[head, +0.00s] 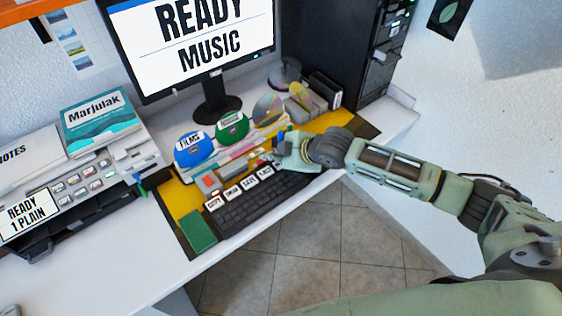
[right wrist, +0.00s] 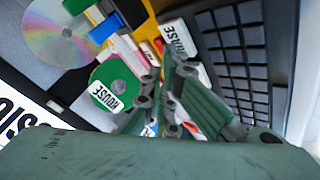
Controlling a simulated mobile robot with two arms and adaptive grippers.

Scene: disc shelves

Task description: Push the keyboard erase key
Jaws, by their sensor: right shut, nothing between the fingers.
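The black keyboard (head: 250,205) lies on the desk, with a row of white labelled keys along its back edge. The erase key (right wrist: 178,38) is a white key in the right wrist view; its black lettering is partly cut off. In the head view the rightmost white key (head: 266,171) is too small to read surely. My right gripper (head: 280,157) is shut and empty, above the keyboard's back right end. In the right wrist view its fingertips (right wrist: 163,72) appear just below the erase key; I cannot tell whether they touch it. My left gripper is out of view.
A monitor (head: 192,42) reading "READY MUSIC" stands behind. Blue (head: 194,150) and green (head: 232,126) labelled discs stand behind the keyboard. A printer (head: 75,190) is at left, a black tower (head: 335,45) at back right. The desk's front left (head: 120,260) is clear.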

